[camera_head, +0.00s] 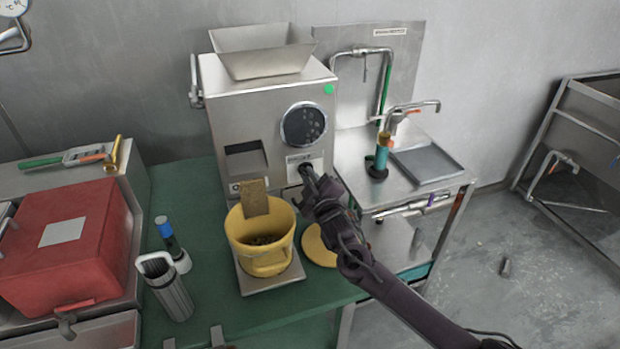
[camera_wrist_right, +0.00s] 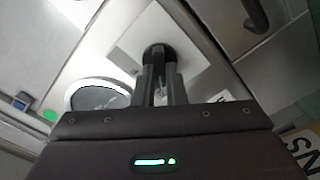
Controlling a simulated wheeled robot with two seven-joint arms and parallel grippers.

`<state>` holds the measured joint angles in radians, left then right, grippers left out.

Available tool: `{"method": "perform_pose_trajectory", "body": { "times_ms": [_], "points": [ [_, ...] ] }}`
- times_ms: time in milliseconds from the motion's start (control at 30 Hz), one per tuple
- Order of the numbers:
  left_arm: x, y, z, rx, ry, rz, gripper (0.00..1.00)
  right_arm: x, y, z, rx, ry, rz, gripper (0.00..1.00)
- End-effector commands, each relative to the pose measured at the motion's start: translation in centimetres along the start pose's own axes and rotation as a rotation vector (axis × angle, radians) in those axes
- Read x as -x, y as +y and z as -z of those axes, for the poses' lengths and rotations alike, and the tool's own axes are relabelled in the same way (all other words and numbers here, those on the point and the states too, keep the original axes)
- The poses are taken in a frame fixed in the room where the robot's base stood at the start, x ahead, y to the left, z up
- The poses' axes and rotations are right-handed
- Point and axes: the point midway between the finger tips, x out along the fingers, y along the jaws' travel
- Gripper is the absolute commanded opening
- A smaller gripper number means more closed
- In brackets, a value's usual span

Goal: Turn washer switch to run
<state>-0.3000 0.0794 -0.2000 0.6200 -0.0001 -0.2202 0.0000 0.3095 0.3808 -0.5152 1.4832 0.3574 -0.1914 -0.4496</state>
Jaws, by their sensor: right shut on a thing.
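The machine (camera_head: 262,115) is a metal bean grinder with a hopper on top and a round dark window (camera_head: 304,125). A black round switch knob (camera_wrist_right: 159,57) sits on a pale square plate (camera_wrist_right: 178,40) on its front; I cannot read its setting. My right gripper (camera_head: 307,172) is at the lower right of the machine's front, shut on the knob. In the right wrist view its two fingers (camera_wrist_right: 160,80) lie against the knob, which they partly hide. My left gripper is not in view.
A yellow bucket (camera_head: 243,240) with dark contents stands below the machine's chute on the green table (camera_head: 205,300). A yellow lid (camera_head: 318,248) lies beside it. A red box (camera_head: 65,250) is at the left. A metal sink unit (camera_head: 430,165) stands at the right.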

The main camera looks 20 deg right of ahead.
Motion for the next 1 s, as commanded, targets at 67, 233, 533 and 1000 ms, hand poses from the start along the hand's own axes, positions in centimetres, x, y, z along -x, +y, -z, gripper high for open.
{"method": "perform_pose_trajectory", "body": {
  "times_ms": [67, 233, 533, 1000],
  "points": [
    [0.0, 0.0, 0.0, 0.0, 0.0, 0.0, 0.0, 0.0, 0.0, 0.0, 0.002, 0.0, 0.001, 0.0],
    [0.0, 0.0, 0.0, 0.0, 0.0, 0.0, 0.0, 0.0, 0.0, 0.0, 0.001, 0.0, 0.001, 0.29],
    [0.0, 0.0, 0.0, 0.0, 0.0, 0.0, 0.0, 0.1, 0.0, 0.0, 0.0, 0.0, 0.001, 0.33],
    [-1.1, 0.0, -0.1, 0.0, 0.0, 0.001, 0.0, 6.3, -0.2, -0.1, 0.001, 0.001, 0.003, 0.33]
  ]
}}
